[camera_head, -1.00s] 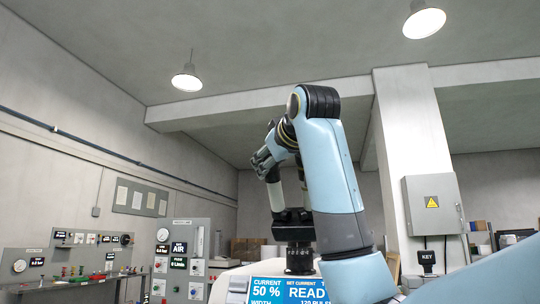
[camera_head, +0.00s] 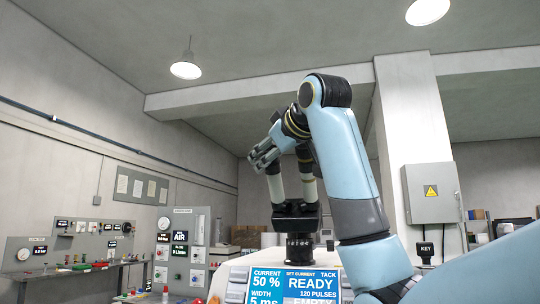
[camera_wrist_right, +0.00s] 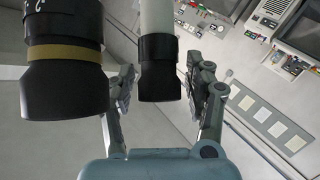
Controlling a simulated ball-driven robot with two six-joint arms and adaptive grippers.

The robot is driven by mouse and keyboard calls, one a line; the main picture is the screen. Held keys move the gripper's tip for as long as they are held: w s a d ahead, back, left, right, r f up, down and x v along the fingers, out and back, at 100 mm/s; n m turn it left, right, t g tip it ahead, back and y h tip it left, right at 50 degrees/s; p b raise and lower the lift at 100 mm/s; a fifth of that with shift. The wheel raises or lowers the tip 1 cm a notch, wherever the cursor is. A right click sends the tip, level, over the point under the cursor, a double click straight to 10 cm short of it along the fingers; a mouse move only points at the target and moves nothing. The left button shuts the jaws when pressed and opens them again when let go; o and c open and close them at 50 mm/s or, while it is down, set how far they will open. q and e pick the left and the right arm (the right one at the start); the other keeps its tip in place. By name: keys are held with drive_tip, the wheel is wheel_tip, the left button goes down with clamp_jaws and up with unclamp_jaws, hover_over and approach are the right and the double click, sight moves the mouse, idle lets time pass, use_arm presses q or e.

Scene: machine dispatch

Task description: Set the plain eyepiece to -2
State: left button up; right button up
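Two eyepieces stand on white tubes above a black instrument head (camera_head: 297,218). In the right wrist view the plain eyepiece (camera_wrist_right: 159,68) is all black below its white tube. The other eyepiece (camera_wrist_right: 64,75), at the left, carries a gold band and white scale marks. My right gripper (camera_wrist_right: 160,82) has its fingers spread, one on each side of the plain eyepiece, with visible gaps. In the head view my right gripper (camera_head: 264,155) is at the top of the left tube (camera_head: 276,187), and the banded eyepiece (camera_head: 305,163) is to its right. My left gripper is in neither view.
Below the instrument a blue screen (camera_head: 292,282) reads 50 %, READY and 120 PULSES. A grey gas panel (camera_head: 182,250) and a bench with gauges (camera_head: 60,252) stand left. A grey cabinet (camera_head: 431,193) hangs on the pillar at right.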

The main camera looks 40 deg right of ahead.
drive_tip(key=shift+o, duration=0.7)
drive_tip(key=shift+s, duration=0.1)
drive_tip(key=shift+s+a+r, duration=0.1)
drive_tip(key=shift+s+r, duration=0.05)
drive_tip(key=shift+s, duration=0.15)
drive_tip(key=v, duration=0.6)
drive_tip(key=shift+s, duration=0.3)
drive_tip(key=shift+a, duration=0.1)
